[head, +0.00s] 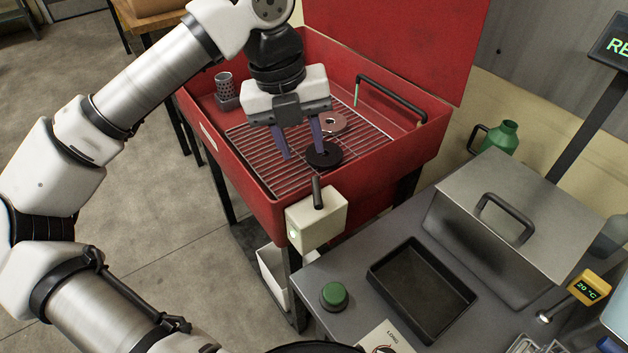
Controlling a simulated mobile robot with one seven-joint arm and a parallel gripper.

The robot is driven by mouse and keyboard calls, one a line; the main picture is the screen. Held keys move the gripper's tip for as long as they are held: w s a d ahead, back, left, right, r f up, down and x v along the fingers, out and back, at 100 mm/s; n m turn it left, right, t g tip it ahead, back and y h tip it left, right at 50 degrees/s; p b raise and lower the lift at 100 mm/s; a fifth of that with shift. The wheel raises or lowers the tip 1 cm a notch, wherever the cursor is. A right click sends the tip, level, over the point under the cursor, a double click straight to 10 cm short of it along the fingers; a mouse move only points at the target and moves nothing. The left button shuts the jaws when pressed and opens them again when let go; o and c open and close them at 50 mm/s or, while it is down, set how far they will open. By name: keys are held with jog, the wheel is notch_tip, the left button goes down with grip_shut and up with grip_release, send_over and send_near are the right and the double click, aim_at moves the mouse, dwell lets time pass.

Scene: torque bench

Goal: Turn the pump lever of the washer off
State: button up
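The red washer (272,203) stands in the middle with its lid raised at the back. Its pump box (316,222) is a cream block on the front right corner, with a small lit green spot on its left face. The black pump lever (317,192) sticks up from the box top. My gripper (304,154) is over the washer's grate, behind and above the lever, with its two bluish fingers apart and nothing visible between them. The right fingertip overlaps a black disc (326,158) in the picture; I cannot tell whether they touch.
A pinkish metal ring (333,122) lies on the grate (262,150). A mesh cup (224,86) stands at the back left, and a black bent spout (392,95) rises at the back. The bench at right holds a green button (334,295), a black tray (421,288) and a steel-lidded box (510,222).

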aim_at(316, 192)
jog(key=f, duration=0.3)
jog(key=d+f, duration=0.1)
jog(key=f, duration=0.2)
jog(key=d+f+p, duration=0.1)
jog(key=f, duration=0.3)
jog(key=shift+w, duration=0.1)
grip_shut()
